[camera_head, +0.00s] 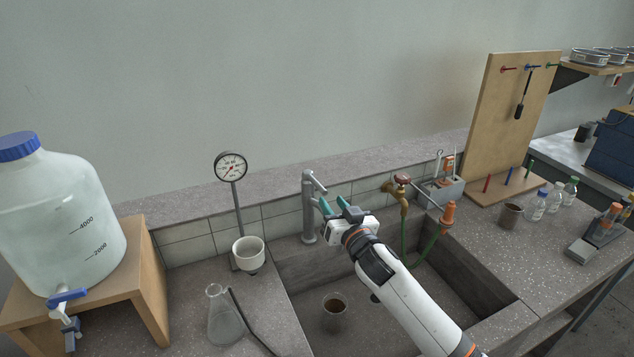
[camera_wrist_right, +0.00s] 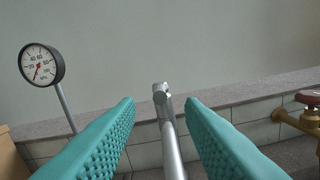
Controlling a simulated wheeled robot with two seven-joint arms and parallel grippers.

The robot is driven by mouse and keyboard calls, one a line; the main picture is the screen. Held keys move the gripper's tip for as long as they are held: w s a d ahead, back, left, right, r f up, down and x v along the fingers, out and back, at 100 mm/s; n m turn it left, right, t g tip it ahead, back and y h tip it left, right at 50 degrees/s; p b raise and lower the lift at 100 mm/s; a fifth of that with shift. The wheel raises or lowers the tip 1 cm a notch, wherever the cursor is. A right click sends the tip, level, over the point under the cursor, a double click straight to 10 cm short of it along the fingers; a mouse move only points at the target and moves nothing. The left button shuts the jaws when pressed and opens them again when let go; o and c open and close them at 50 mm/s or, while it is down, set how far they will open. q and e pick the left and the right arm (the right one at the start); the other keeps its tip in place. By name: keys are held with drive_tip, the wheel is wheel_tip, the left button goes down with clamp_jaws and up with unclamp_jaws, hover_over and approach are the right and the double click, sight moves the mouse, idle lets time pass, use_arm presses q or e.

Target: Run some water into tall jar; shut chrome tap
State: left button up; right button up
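The chrome tap (camera_head: 309,210) stands upright at the back rim of the sink, with a short arm at its top pointing right. My right gripper (camera_head: 333,205) is just right of and in front of it, with teal fingers open. In the right wrist view the tap (camera_wrist_right: 168,125) shows between the fingers (camera_wrist_right: 160,110), beyond their tips, and nothing is gripped. A jar-like vessel (camera_head: 334,318) with a brown inside stands in the sink below; I cannot tell for certain that it is the tall jar. No water stream is visible. My left gripper is out of view.
A brass tap with red handle (camera_head: 403,190) and green hose stands right of the chrome tap. A dial gauge (camera_head: 231,167) and white cup (camera_head: 248,254) stand left. A flask (camera_head: 222,315) is on the left bench. A similar vessel (camera_head: 511,215) and bottles stand right.

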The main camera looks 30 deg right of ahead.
sight(318, 183)
drive_tip(key=w, duration=0.6)
drive_tip(key=shift+d+p, duration=0.2)
drive_tip(key=shift+p, duration=0.15)
drive_tip(key=shift+w+d+f, duration=0.1)
drive_tip(key=shift+w, duration=1.65)
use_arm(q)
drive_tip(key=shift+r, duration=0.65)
use_arm(e)
drive_tip(key=shift+w+f, duration=0.1)
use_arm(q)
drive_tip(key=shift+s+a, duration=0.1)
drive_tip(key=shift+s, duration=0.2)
use_arm(e)
clamp_jaws()
